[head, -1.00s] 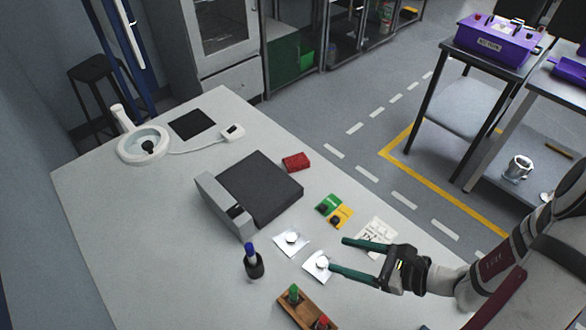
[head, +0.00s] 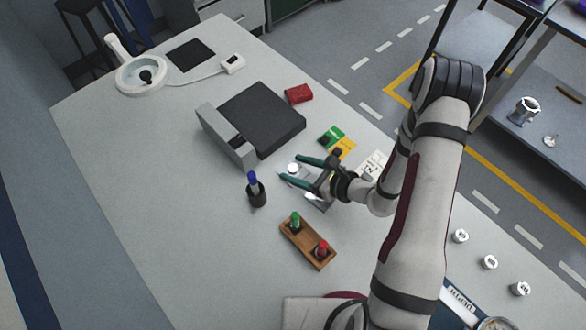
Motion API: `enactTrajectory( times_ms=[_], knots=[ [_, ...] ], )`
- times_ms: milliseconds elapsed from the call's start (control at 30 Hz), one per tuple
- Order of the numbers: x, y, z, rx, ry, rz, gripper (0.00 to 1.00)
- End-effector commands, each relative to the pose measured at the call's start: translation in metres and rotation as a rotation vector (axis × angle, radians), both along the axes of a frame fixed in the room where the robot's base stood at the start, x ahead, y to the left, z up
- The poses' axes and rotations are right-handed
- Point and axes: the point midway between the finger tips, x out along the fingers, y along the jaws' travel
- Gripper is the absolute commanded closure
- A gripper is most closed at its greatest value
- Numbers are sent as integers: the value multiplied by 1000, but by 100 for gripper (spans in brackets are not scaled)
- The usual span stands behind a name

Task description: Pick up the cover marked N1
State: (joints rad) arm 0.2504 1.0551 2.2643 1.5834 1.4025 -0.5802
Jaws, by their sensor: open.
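My gripper (head: 289,168) has long dark green fingers and is open above the table. A white square plate with a round raised white middle (head: 292,168) shows between its fingertips; I cannot tell whether they touch it. A second pale plate (head: 315,201) lies nearer, partly hidden by my gripper. Three small white round pieces with dark marks stand at the lower right: one farther off (head: 460,236), one in the middle (head: 489,262) and one nearer (head: 520,288). I cannot read N1 on any piece.
A grey machine with a dark top (head: 262,118) stands just beyond my gripper. A dark cup with a blue-capped item (head: 256,190) and a wooden holder (head: 296,236) are nearby. Green (head: 330,136) and yellow (head: 344,148) cards and a printed sheet (head: 374,163) lie right.

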Motion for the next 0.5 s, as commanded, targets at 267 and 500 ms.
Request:
enactTrajectory(
  times_ms=[267, 500],
  knots=[
    [0, 0, 0, 0, 0, 0, 66],
    [0, -1, 0, 0, 0, 1, 100]
  ],
)
